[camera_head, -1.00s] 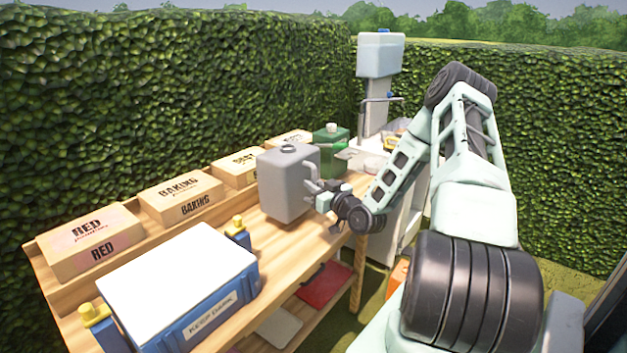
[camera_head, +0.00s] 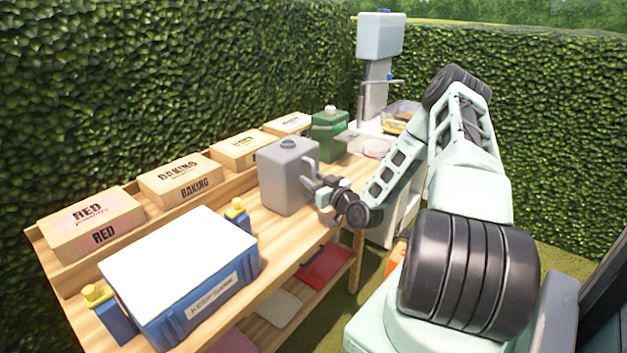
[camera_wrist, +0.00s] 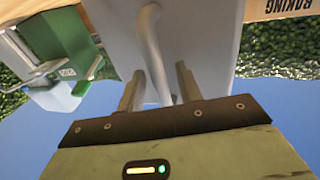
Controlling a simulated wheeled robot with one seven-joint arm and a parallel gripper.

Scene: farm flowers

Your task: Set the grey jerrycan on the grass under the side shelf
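The grey jerrycan (camera_head: 284,182) is upright above the right part of the wooden bench top (camera_head: 300,236). Whether its base touches the wood cannot be told. My gripper (camera_head: 323,190) is at the jerrycan's right side, at its handle. In the wrist view my gripper (camera_wrist: 160,82) has one finger on each side of the grey handle (camera_wrist: 155,50) and appears shut on it. The side shelf (camera_head: 255,345) is the low board beneath the bench top. The grass (camera_head: 372,292) shows to the right of the bench; the ground under the shelf is mostly hidden.
A green jerrycan (camera_head: 328,135) stands behind the grey one. Cardboard boxes (camera_head: 180,180) line the bench's back. A blue crate (camera_head: 213,297) fills the near left. A red item (camera_head: 325,266) lies on the shelf. A bench leg (camera_head: 356,262) and an orange object (camera_head: 396,256) stand at right.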

